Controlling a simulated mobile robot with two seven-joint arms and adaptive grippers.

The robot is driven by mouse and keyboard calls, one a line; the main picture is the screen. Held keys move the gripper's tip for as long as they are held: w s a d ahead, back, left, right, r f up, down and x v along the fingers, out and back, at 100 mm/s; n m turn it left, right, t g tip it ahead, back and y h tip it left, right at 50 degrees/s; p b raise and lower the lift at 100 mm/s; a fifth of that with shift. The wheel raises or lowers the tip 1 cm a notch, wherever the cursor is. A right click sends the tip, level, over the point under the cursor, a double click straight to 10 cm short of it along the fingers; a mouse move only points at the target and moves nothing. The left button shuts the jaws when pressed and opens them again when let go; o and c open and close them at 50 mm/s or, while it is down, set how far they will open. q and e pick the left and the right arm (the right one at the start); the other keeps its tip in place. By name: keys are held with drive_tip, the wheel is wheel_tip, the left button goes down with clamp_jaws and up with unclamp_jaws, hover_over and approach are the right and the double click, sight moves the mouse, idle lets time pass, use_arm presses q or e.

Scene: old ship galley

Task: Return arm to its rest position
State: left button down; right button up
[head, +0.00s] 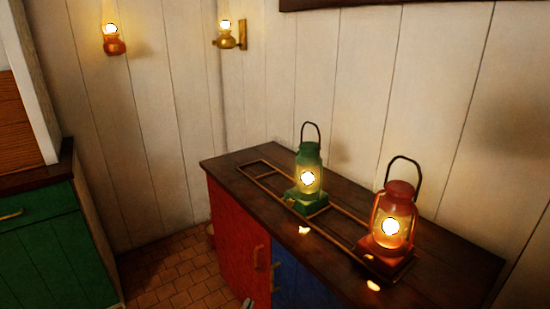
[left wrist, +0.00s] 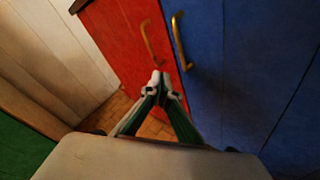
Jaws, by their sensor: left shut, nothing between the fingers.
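My left gripper (left wrist: 160,80) is shut and empty in the left wrist view, its two fingertips together. It points toward the red door (left wrist: 118,40) and blue door (left wrist: 232,75) of the low cabinet, near their brass handles; I cannot tell whether it touches them. In the head view only a small tip of the left gripper (head: 247,303) shows at the bottom edge, in front of the cabinet. My right gripper is in neither view.
A green lantern (head: 308,178) and a red lantern (head: 396,218), both lit, stand upright at a brass rack (head: 262,181) on the dark cabinet top (head: 222,163). A green cabinet (head: 50,245) stands left. Tiled floor (head: 175,268) between is clear. Two lamps hang on the walls.

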use_arm(q)
drive_tip(key=s+a+m+g+p, duration=0.1)
drive_tip(key=s+a+m, duration=0.3)
drive_tip(key=s+m, duration=0.6)
drive_tip(key=s+a+m+g+p, duration=0.2)
drive_tip(key=s+a+m, duration=0.2)
drive_tip(key=s+m, duration=0.5)
drive_tip(key=s+a+m+g+p, duration=0.2)
drive_tip(key=s+a+m, duration=0.2)
drive_tip(key=s+m, duration=0.6)
drive_tip(key=m, duration=0.3)
drive_tip(key=shift+s+f, duration=0.15)
drive_tip(key=shift+s, duration=0.15)
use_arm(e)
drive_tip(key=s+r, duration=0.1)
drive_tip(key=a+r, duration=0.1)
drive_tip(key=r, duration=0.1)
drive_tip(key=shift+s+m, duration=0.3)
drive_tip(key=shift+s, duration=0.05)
